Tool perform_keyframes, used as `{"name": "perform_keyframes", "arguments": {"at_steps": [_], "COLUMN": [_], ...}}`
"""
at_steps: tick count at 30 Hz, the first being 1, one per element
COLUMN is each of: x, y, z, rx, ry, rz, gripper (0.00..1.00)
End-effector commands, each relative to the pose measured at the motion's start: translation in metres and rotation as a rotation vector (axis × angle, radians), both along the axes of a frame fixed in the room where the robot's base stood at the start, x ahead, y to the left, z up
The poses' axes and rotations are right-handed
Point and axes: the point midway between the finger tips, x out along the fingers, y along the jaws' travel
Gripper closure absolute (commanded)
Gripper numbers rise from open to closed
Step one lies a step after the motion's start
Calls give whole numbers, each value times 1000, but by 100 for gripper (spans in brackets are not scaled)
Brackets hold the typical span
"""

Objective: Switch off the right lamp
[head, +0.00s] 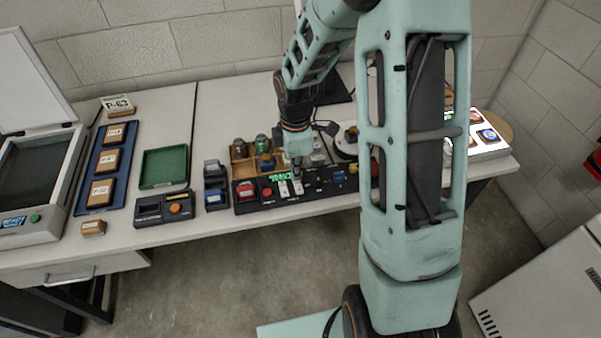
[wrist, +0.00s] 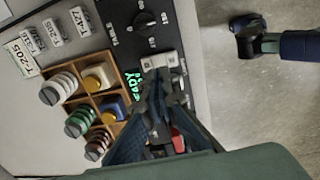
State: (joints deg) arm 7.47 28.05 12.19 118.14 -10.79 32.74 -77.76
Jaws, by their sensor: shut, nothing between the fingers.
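A black control panel (head: 330,186) lies along the table's front edge, with a green lit display (head: 279,176) and two pale rocker switches (head: 291,188). The panel (wrist: 122,14) and pale switches (wrist: 160,62) also show in the wrist view. My gripper (head: 297,176) is shut and empty, pointing down at the switches. In the wrist view my gripper (wrist: 156,88) has its tips right beside the switches; I cannot tell whether they touch. The fingers hide part of the panel. No lamp is clearly recognisable; a bright white lit surface (head: 491,149) shows at the right, partly behind my arm.
A wooden divided box (wrist: 115,68) with several knobbed pieces stands behind the panel. A green tray (head: 164,167), a blue tray (head: 97,168) and a scanner-like box (head: 40,190) are at the left. My arm covers the right part of the table.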

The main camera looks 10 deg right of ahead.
Motion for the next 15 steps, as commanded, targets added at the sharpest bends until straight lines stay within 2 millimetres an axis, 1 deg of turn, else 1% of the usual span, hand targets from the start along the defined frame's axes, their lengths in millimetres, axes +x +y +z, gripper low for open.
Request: {"name": "perform_keyframes", "arguments": {"at_steps": [1, 2, 6, 9, 12, 15], "x": [1, 3, 7, 10, 11, 12], "y": [4, 4, 3, 3, 3, 3], "z": [13, 18, 51, 72, 88, 98], "rx": [0, 0, 0, -1, 0, 0], "ry": [-1, -5, -6, -6, -4, -2], "rz": [1, -1, -2, -3, -1, -1], "gripper": [100, 100, 100, 100, 100, 100]}}
